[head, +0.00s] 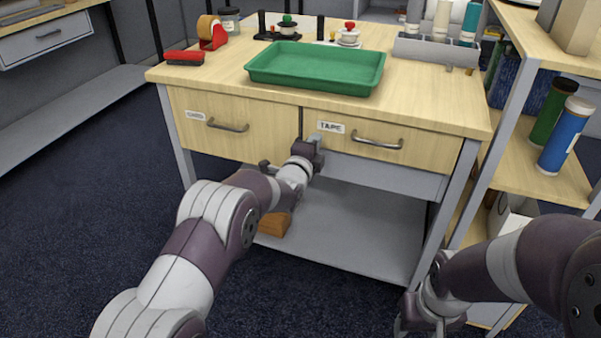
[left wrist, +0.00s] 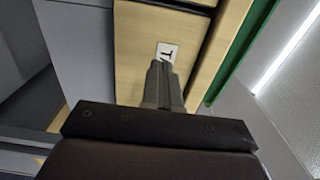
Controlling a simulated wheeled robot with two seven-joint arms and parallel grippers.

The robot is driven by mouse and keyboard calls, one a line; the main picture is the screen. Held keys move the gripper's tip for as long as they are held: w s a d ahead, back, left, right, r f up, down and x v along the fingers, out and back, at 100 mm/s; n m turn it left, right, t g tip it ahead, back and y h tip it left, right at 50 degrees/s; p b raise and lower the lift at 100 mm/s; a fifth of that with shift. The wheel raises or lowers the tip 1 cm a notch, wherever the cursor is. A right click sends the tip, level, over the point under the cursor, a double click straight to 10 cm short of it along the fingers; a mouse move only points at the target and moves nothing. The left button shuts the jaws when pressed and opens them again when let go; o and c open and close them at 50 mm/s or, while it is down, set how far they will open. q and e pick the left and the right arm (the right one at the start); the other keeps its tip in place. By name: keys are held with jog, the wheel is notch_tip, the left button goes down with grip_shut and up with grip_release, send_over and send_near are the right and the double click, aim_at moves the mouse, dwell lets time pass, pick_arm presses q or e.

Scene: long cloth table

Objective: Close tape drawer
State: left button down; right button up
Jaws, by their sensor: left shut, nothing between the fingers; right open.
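The tape drawer (head: 416,147) is the right one of two wooden drawers under the bench top, with a TAPE label and a curved metal handle (head: 377,143). Its front looks about level with the frame; I cannot tell whether a small gap is left. My left gripper (head: 316,143) is shut and empty at the left part of the drawer front, just below the label. In the left wrist view its fingertips (left wrist: 157,66) are at the wooden front beside the label (left wrist: 167,51); contact is unclear. My right gripper (head: 405,322) is open, low at the right, partly hidden.
The left drawer (head: 245,121) looks shut. A green tray (head: 317,67), a red tape dispenser (head: 212,33) and a red stapler (head: 185,57) stand on the bench. A shelf with bottles (head: 566,135) stands at the right. A lower grey shelf (head: 350,220) lies beneath.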

pick_arm(q)
jog(key=p+v, duration=0.2)
jog(key=v, duration=0.7)
jog(key=s+a+f+n+g+y, duration=0.3)
jog(key=s+a+f+n+g, duration=0.2)
jog(key=s+f+n+g, duration=0.55)
jog(key=s+a+r+n+g+y, duration=0.1)
jog(key=s+a+n+g, duration=0.3)
jog(key=s, duration=0.8)
jog(key=s+a+r+n+g+y, duration=0.15)
jog(key=s+a+n, duration=0.4)
jog(key=s, duration=0.65)
notch_tip(320, 180, up, 30)
jog(key=w+n+p, duration=0.1)
jog(key=p, duration=2.8)
jog(key=shift+d, duration=0.3)
